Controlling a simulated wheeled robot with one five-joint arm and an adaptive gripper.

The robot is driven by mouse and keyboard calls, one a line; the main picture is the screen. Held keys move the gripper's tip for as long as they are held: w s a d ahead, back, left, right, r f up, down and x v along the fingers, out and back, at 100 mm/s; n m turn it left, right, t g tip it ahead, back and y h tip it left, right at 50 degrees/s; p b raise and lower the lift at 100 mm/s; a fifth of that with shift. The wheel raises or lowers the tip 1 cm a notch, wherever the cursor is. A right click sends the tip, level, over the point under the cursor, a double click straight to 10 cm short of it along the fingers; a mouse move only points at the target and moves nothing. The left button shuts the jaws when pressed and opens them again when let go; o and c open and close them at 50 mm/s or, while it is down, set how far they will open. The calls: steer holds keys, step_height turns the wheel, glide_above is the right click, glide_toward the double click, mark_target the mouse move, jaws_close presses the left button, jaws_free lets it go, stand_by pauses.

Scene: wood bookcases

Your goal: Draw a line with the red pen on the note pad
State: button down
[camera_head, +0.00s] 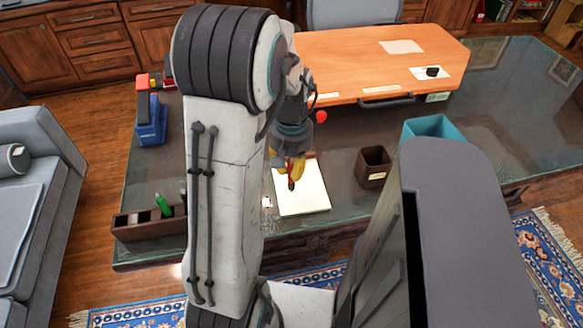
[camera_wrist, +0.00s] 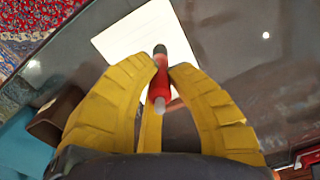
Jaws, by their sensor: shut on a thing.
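The note pad (camera_head: 312,190) is a pale, blank-looking sheet lying on the dark glass desk, and it also shows in the wrist view (camera_wrist: 128,32). My gripper (camera_head: 291,172) is over the pad's upper left part, pointing down. Its yellow fingers (camera_wrist: 160,66) are shut on the red pen (camera_wrist: 159,86). In the wrist view the pen has a dark end toward the pad and a pale end toward my palm. In the head view only a bit of the pen (camera_head: 291,184) shows below the fingers. I cannot tell whether it touches the paper.
A small brown cup (camera_head: 373,168) stands right of the pad, with a teal bin (camera_head: 434,128) beyond it. A wooden organizer (camera_head: 140,226) with a green item (camera_head: 163,205) is at left. An orange board (camera_head: 350,50) lies behind. Bare glass surrounds the pad.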

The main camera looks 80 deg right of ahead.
steer(key=shift+f+b, duration=0.45)
steer(key=shift+f, duration=0.1)
stand_by(0.6)
steer(key=shift+s+d, duration=0.1)
steer(key=shift+s, duration=0.1)
steer(key=shift+s+d+r, duration=0.1)
steer(key=shift+s+d, duration=0.05)
steer(key=shift+s, duration=0.3)
steer(key=shift+s, duration=0.15)
steer(key=shift+s+d, duration=0.25)
steer(key=shift+s, duration=0.25)
steer(key=shift+s+d, duration=0.1)
steer(key=shift+s, duration=0.2)
steer(key=shift+s+d+p, duration=0.1)
steer(key=shift+s+p, duration=0.2)
steer(key=shift+s+d, duration=0.1)
steer(key=shift+s, duration=0.2)
steer(key=shift+s+d, duration=0.15)
steer(key=shift+s, duration=0.25)
